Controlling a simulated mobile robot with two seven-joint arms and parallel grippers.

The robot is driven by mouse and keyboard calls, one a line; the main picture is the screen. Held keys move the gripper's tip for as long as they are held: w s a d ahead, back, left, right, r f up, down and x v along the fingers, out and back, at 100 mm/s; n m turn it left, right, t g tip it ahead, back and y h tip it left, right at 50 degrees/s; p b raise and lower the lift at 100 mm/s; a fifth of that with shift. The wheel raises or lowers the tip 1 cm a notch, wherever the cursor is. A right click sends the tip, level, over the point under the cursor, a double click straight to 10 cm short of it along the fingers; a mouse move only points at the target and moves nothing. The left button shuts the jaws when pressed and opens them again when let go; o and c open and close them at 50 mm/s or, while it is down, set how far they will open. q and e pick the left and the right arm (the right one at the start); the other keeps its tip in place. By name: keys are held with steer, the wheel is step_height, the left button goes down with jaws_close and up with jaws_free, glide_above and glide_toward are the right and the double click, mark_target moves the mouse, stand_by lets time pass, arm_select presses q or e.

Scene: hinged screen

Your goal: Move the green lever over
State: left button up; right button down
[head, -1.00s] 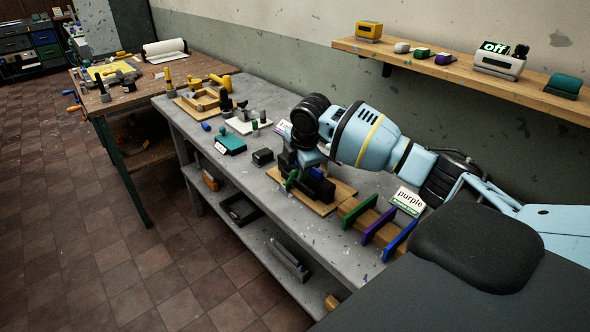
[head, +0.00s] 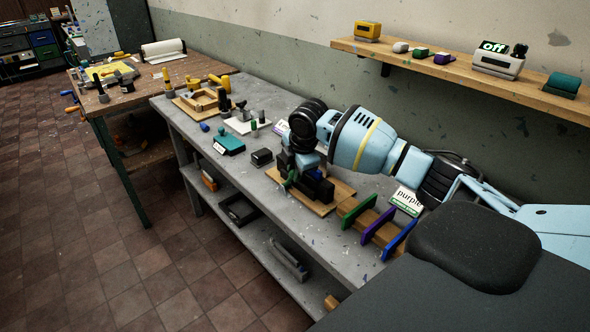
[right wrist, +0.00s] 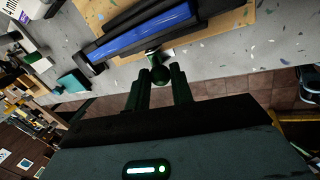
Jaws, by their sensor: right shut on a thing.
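The green lever (head: 288,181) is on a dark fixture (head: 318,187) mounted on a wooden board (head: 341,190) on the grey workbench. In the right wrist view its round dark green knob (right wrist: 160,74) sits between my fingertips. My right gripper (head: 296,172) is low over the near-left end of the fixture and shut on the lever; in the right wrist view the fingers (right wrist: 160,88) show on both sides of the knob. A long blue bar (right wrist: 140,38) lies in the dark fixture beyond the knob. My arm hides part of the fixture. My left gripper is not in view.
Green, purple and blue upright panels (head: 376,224) stand right of the fixture, by a "purple" sign (head: 407,200). A dark box (head: 261,157) and teal device (head: 228,142) stand left. A wall shelf (head: 470,75) holds a device with an "off" sign (head: 495,47).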

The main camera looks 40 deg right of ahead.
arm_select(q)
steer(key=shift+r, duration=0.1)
arm_select(e)
steer(key=shift+s, duration=0.1)
steer(key=shift+s+f+t+p, duration=0.5)
steer(key=shift+s+t, duration=0.25)
steer(key=shift+t, duration=0.25)
steer(key=f+t, duration=0.1)
steer(key=s+t, duration=0.1)
steer(key=shift+s+d+f+t, duration=0.1)
steer(key=shift+s+f+t, duration=0.2)
steer(key=shift+f, duration=0.05)
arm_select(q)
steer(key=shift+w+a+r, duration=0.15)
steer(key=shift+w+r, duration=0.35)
arm_select(e)
steer(key=shift+s+f+t, duration=0.45)
steer(key=shift+f+t, duration=0.25)
steer(key=shift+t, duration=0.4)
steer(key=c, duration=1.2)
jaws_free()
